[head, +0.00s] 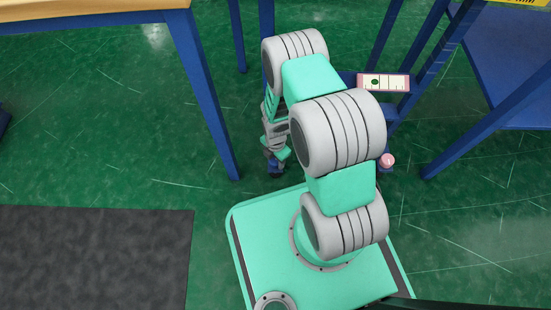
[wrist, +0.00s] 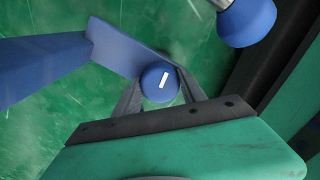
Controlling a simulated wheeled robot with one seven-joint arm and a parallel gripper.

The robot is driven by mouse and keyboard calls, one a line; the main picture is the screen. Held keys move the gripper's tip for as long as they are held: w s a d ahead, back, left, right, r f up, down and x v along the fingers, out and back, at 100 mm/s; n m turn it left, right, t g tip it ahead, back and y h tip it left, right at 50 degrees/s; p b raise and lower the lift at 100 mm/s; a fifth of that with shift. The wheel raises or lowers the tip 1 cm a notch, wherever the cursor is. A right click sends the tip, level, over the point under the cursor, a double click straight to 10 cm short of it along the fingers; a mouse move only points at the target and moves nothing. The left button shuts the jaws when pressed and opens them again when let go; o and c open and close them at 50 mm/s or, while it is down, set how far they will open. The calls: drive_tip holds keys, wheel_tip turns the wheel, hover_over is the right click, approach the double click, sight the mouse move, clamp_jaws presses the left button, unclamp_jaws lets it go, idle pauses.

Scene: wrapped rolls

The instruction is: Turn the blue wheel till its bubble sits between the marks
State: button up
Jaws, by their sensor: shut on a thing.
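The blue wheel (wrist: 158,82), a round knob with a white mark on its face, sits between my gripper's (wrist: 158,92) two dark fingers in the wrist view. My gripper is shut on it. In the head view my gripper (head: 276,160) is low beside my base, with a small bit of blue at its tip. A level (head: 383,82) with a pink frame and white face lies on a blue bar at upper right. Its dark green bubble (head: 375,83) is left of the middle, among thin marks. No level with a blue frame shows; my arm hides part of the blue frame.
A pink wheel (head: 387,160) stands low, right of my arm. A wooden-topped table (head: 90,18) with blue legs is at upper left, and blue frame legs (head: 480,140) at right. A blue rounded part (wrist: 247,22) on a metal stem is near my gripper. A dark mat (head: 95,255) lies at lower left.

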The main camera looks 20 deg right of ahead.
drive_tip(key=o, duration=1.4)
drive_tip(key=shift+c, duration=0.2)
wheel_tip(320, 180, up, 8)
drive_tip(key=p, duration=0.4)
drive_tip(key=shift+f, duration=0.15)
drive_tip(key=shift+s, duration=0.1)
